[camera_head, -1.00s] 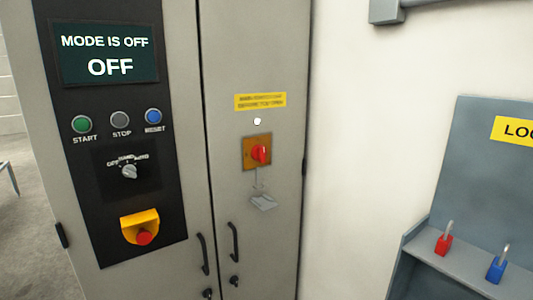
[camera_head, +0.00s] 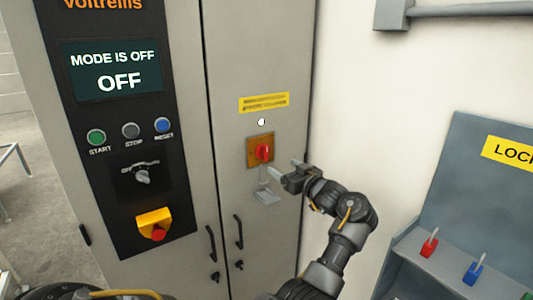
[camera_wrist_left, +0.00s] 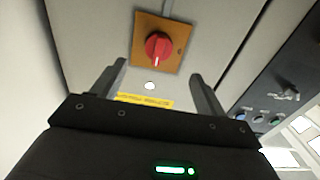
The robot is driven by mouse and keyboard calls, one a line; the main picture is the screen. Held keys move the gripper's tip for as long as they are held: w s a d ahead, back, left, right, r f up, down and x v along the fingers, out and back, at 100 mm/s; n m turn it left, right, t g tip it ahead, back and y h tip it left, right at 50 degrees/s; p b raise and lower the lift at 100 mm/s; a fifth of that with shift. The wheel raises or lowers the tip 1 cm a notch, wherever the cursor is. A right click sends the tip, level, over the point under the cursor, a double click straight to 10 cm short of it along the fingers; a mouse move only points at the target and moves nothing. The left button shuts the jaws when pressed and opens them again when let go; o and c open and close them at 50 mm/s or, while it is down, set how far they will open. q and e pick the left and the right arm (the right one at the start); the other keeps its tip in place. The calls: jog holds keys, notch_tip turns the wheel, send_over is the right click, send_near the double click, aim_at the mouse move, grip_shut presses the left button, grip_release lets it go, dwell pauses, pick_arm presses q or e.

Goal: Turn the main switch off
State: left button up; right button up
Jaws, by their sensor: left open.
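The main switch (camera_head: 263,152) is a red rotary knob on an orange-yellow plate (camera_head: 251,160) on the right cabinet door. Its handle looks roughly vertical. In the left wrist view the red knob (camera_wrist_left: 158,46) shows a white mark and sits beyond the fingertips, between their lines. My left gripper (camera_head: 285,168) is open and empty, just right of and slightly below the switch in the head view. Its two fingers (camera_wrist_left: 160,70) also show in the left wrist view, apart from the knob. My right gripper is not in view.
The black panel left has a screen (camera_head: 115,72) reading "MODE IS OFF", several buttons and a red emergency stop (camera_head: 158,235). A lockout station (camera_head: 480,215) with red and blue padlocks stands right. Door handles (camera_head: 239,230) stick out below.

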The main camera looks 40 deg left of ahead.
aim_at(267, 156)
pick_arm(q)
jog(key=p+x, duration=0.4)
jog(key=x, duration=0.6)
jog(key=shift+w+a+f, duration=0.1)
jog(key=shift+w+a, duration=0.1)
jog(key=shift+a, duration=0.25)
